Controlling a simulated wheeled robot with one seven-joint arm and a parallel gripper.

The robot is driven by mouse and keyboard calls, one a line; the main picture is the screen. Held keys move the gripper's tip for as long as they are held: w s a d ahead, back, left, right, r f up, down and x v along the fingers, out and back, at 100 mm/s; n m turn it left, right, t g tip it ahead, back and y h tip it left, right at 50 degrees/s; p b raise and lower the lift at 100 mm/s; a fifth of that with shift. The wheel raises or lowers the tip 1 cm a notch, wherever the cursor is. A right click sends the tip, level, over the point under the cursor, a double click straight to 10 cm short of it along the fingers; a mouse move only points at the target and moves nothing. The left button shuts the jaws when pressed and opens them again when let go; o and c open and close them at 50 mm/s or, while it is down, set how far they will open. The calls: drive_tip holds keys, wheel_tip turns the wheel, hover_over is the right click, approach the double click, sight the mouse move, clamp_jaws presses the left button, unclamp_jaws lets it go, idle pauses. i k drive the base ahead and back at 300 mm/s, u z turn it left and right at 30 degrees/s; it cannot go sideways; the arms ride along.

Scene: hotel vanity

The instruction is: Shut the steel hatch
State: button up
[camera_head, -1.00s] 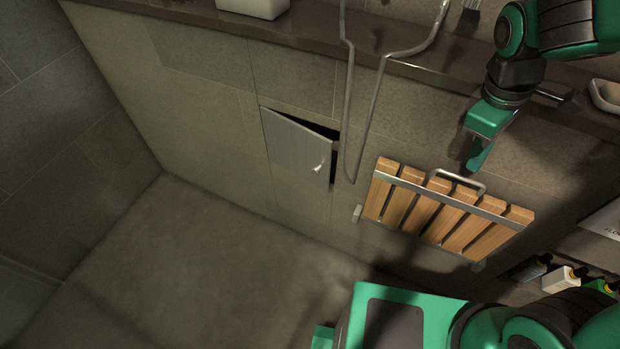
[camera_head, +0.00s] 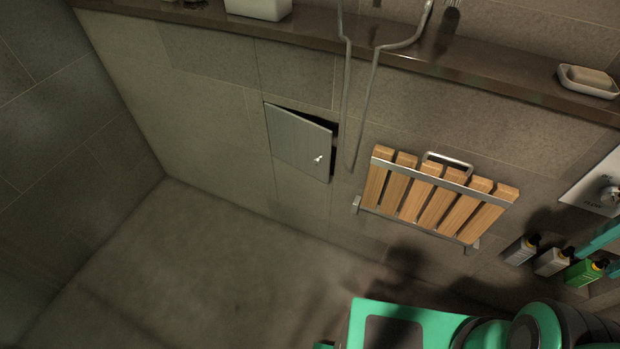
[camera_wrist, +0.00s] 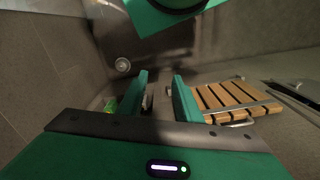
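The steel hatch (camera_head: 298,140) is a grey square door low in the tiled wall in the head view. It stands ajar, with a dark gap along its top and right edges. A small bright handle (camera_head: 318,159) sits near its right edge. I cannot make out the hatch for certain in the wrist view. My gripper (camera_wrist: 160,76) shows in the wrist view with its two green fingers apart and nothing held between them.
A bent metal rail (camera_head: 374,90) hangs just right of the hatch. A slatted wooden seat (camera_head: 430,198) is on the wall further right. A stone ledge (camera_head: 480,75) runs above, with a soap dish (camera_head: 588,80). Bottles (camera_head: 553,262) stand at right. The floor (camera_head: 200,260) below the hatch is clear.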

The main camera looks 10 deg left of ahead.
sight(301, 142)
drive_tip(key=z, duration=0.1)
drive_tip(key=k, duration=0.2)
drive_tip(key=z, duration=0.75)
drive_tip(key=i, duration=1.05)
drive_tip(key=u, duration=2.75)
